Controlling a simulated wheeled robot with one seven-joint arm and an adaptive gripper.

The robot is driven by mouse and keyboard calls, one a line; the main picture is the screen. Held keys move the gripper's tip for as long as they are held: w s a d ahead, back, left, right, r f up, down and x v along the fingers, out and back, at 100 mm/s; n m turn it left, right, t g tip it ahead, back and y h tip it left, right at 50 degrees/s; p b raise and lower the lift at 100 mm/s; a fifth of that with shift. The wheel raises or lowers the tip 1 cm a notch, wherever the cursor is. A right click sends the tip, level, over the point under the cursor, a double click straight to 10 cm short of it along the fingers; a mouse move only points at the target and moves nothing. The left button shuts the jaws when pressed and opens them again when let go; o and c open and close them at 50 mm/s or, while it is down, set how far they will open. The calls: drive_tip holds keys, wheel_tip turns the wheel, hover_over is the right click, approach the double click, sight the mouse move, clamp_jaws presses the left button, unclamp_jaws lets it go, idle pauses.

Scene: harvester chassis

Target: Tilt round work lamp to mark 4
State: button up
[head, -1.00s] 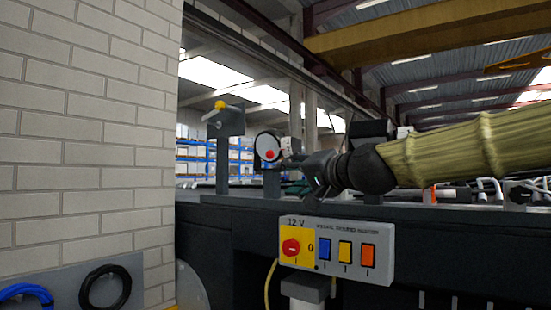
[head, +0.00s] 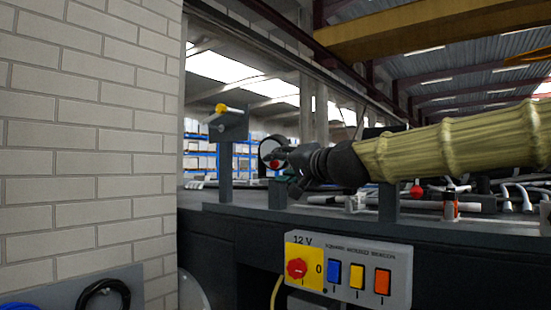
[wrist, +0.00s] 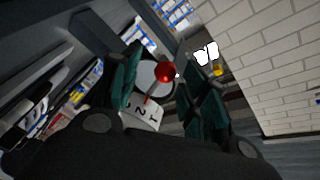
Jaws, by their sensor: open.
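The round work lamp (head: 268,147) sits on a dark post on the chassis in the head view, left of my gripper (head: 290,170). A red knob shows at the lamp, close to my fingertips; it also shows in the wrist view (wrist: 165,72). There the knob, on a thin rod, lies between the two dark green fingers of my gripper (wrist: 163,85). A white scale plate (wrist: 143,116) with the digits 2 and 5 legible lies below it. The fingers are apart, and I cannot tell whether either touches the knob. My gripper hides part of the lamp in the head view.
A 12 V switch box (head: 348,271) with a red rotary knob and coloured switches hangs on the chassis front. A post with a yellow knob (head: 222,108) stands to the left. A brick wall (head: 90,130) bounds the left. Pipes lie at right.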

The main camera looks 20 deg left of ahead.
drive_tip(key=shift+a+r+p, duration=0.35)
drive_tip(key=shift+a+p, duration=0.05)
drive_tip(key=shift+a, duration=0.4)
drive_tip(key=shift+w+a+f, duration=0.15)
drive_tip(key=shift+w+a, duration=0.05)
drive_tip(key=shift+w, duration=0.1)
drive_tip(key=shift+w+a+f, duration=0.1)
drive_tip(key=shift+w+f, duration=0.1)
drive_tip(key=shift+w, duration=0.25)
drive_tip(key=shift+s+r, duration=0.1)
drive_tip(key=shift+s, duration=0.25)
drive_tip(key=shift+c, duration=0.9)
clamp_jaws()
